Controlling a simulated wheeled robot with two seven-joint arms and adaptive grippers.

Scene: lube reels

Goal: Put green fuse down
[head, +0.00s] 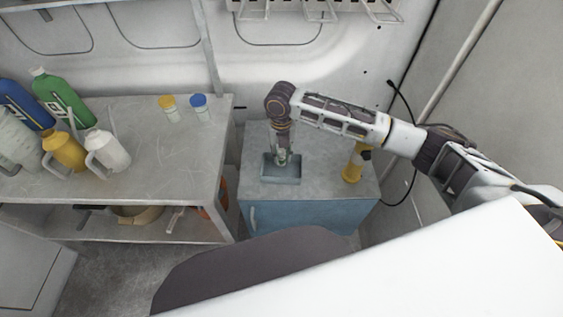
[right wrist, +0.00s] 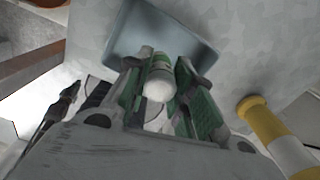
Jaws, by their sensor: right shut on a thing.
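My right gripper (head: 283,158) points down over the blue-grey tray (head: 281,179) on top of the blue cabinet. In the right wrist view, the right gripper (right wrist: 162,92) is shut on the green fuse (right wrist: 160,78), a small jar-like cylinder with a white end and a green band. The tray (right wrist: 206,52) shows behind the fuse there. The fingers partly hide the fuse, and I cannot tell whether it touches the tray floor. My left gripper is not in view.
A yellow and white cylinder (head: 353,166) stands right of the tray on the cabinet (head: 310,217). The bench (head: 165,165) at left holds a yellow-capped jar (head: 169,108), a blue-capped jar (head: 200,107), a green bottle (head: 62,97) and several other containers. Its right part is clear.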

